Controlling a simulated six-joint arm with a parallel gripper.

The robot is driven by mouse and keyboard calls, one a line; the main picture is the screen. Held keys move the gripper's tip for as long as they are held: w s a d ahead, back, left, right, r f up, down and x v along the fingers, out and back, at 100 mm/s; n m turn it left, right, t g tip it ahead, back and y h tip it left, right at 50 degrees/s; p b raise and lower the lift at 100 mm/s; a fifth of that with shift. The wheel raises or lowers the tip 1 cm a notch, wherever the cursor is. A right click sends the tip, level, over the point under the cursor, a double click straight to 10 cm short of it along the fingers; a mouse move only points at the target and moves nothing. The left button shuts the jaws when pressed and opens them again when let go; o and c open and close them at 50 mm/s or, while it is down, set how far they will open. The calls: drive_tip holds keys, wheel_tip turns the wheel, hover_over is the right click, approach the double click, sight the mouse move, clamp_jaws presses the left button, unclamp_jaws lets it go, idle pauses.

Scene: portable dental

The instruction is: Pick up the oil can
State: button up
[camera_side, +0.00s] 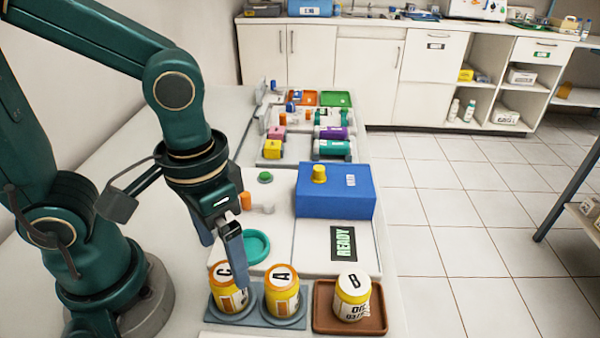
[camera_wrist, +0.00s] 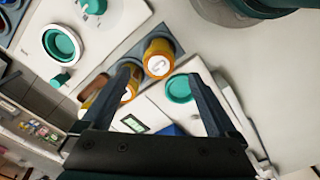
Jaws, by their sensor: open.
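Three similar yellow cans with white labels stand at the front of the bench in the side view. Can C (camera_side: 228,290) and can A (camera_side: 283,292) sit in a grey-blue double holder (camera_side: 258,319). The third can (camera_side: 352,298), its partly legible label seeming to read "OIL", stands upright on a brown tray (camera_side: 320,314). My gripper (camera_side: 220,240) is open, pointing down above and behind can C. In the wrist view my gripper (camera_wrist: 160,78) has nothing between its fingers. One yellow can (camera_wrist: 159,60) shows beyond the fingertips, and another is partly hidden by the left finger.
A teal dish (camera_side: 255,246) lies close behind can C. A blue box (camera_side: 335,192) with a yellow knob and a panel with a READY display (camera_side: 344,251) stand behind the cans. Trays of small coloured parts (camera_side: 307,146) fill the far bench. The bench's right edge drops to tiled floor.

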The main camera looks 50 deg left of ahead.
sight(225, 272)
drive_tip(key=shift+s+d+f, duration=0.15)
drive_tip(key=shift+s+f, duration=0.1)
drive_tip(key=shift+f, duration=2.5)
clamp_jaws()
drive_tip(key=shift+w+r, duration=0.1)
